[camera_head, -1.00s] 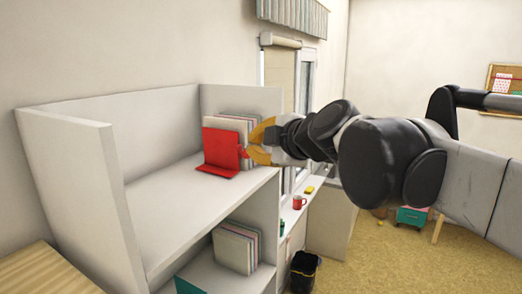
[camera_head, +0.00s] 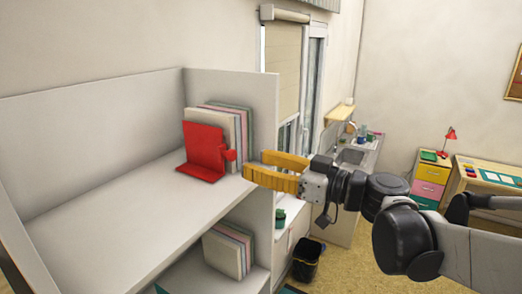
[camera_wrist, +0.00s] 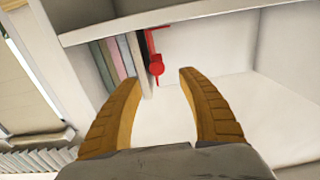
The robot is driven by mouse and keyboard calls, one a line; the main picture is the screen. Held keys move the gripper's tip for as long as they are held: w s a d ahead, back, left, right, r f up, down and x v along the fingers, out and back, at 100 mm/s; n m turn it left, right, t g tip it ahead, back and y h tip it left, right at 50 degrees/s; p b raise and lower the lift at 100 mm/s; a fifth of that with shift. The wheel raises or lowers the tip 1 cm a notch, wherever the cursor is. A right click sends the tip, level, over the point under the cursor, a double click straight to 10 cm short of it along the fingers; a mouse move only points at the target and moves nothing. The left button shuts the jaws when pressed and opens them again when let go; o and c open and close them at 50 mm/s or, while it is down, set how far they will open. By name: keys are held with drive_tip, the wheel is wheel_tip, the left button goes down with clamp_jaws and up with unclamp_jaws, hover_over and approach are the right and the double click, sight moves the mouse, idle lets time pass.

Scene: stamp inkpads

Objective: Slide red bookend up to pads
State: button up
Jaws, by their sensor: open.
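The red bookend (camera_head: 203,150) stands upright on the upper shelf, its flat foot toward the open left side of the shelf. A red knob sticks out from its front edge. The pads (camera_head: 238,122), several upright slabs in pale, pink and green, stand right of it against the shelf's end wall. In the wrist view the bookend (camera_wrist: 154,52) shows edge-on beside the pads (camera_wrist: 116,62), at or very near the last one. My gripper (camera_head: 254,170) has yellow fingers, open and empty, in front of the shelf's open side, apart from the knob. The wrist view shows its fingers (camera_wrist: 158,78) spread below the knob.
The upper shelf (camera_head: 120,225) is bare left of the bookend. More pads (camera_head: 228,250) stand on the lower shelf. The shelf's end wall (camera_head: 262,110) rises beside the upper pads. A black bin (camera_head: 307,262) stands on the floor to the right.

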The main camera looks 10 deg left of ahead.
sight(235, 156)
drive_tip(key=p+x, duration=0.1)
drive_tip(key=x, duration=0.5)
drive_tip(key=shift+w+a, duration=0.2)
drive_tip(key=shift+w, duration=0.1)
drive_tip(key=shift+w+d+f, duration=0.1)
